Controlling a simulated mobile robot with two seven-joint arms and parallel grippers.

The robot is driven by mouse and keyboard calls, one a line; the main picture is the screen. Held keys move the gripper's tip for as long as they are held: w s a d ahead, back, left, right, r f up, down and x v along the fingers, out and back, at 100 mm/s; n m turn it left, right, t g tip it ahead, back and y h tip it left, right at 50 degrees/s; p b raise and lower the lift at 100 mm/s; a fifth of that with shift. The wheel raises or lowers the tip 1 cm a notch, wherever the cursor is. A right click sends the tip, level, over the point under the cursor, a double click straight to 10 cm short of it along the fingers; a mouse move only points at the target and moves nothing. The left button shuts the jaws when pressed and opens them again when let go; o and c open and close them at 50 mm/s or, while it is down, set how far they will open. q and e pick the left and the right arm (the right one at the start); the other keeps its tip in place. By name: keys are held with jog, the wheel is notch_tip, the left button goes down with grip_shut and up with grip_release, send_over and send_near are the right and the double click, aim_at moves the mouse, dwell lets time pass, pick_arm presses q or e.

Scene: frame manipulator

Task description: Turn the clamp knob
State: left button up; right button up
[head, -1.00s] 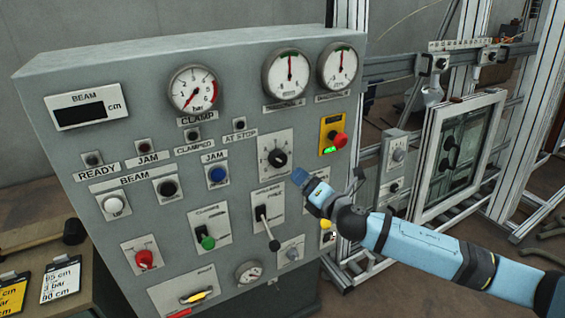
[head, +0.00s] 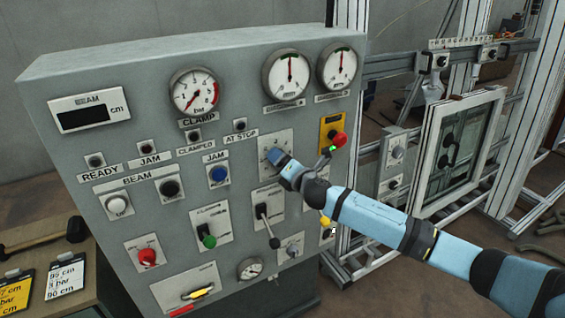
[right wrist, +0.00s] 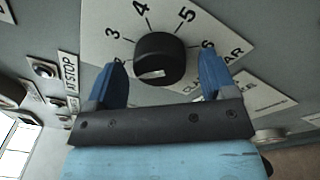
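The clamp knob (right wrist: 160,56) is a round black dial with a white mark on its lower edge in the right wrist view. It sits on a white scale plate (right wrist: 142,17), where the numbers 3 to 6 show. My right gripper (right wrist: 163,64) is open, with one blue finger on each side of the knob; gaps show between fingers and knob. In the head view my right gripper (head: 277,160) is in front of the plate (head: 266,141) and hides the knob. My left gripper is not in view.
The grey panel carries a red emergency button (head: 339,139) to the right, a blue jam button (head: 218,174) to the left and a black lever (head: 263,220) below. Gauges (head: 286,75) line the top. An aluminium frame with a window (head: 440,160) stands at the right.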

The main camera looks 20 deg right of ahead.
jog(key=c, duration=0.8)
jog(key=shift+c, duration=0.2)
jog(key=shift+m, duration=0.4)
jog(key=shift+a+m+t+h+b, duration=0.1)
jog(key=shift+m+t+h+b, duration=0.3)
jog(key=shift+m, duration=4)
jog(key=shift+m+t+h+b, duration=0.2)
jog(key=shift+m+b, duration=0.3)
jog(key=shift+m, duration=4.2)
jog(key=o, duration=0.9)
